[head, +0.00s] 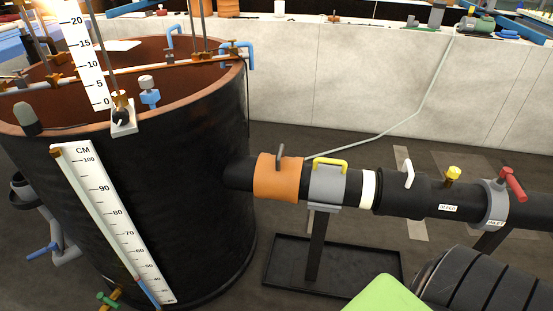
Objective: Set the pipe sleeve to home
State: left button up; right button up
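A black pipe (244,174) runs right from the big tank. An orange sleeve (279,178) with a dark grey handle sits around it near the tank wall. A grey collar (327,187) with a yellow handle stands just right of it on a black post. Farther right are a white band (368,189) and a wider black section (402,195) with an upright white handle. No label marks a home position or names the pipe sleeve; the orange piece looks most like one. Neither gripper can be made out in the head view.
A large black tank (165,190) with a brown rim and a centimetre scale (113,224) fills the left. A yellow bleed knob (453,174) and red inlet handle (512,184) are at right. A black tray (290,262) lies below the pipe. A pale wall (330,85) stands behind.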

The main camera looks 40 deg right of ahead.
aim_at(406, 195)
jog(key=z, duration=2.2)
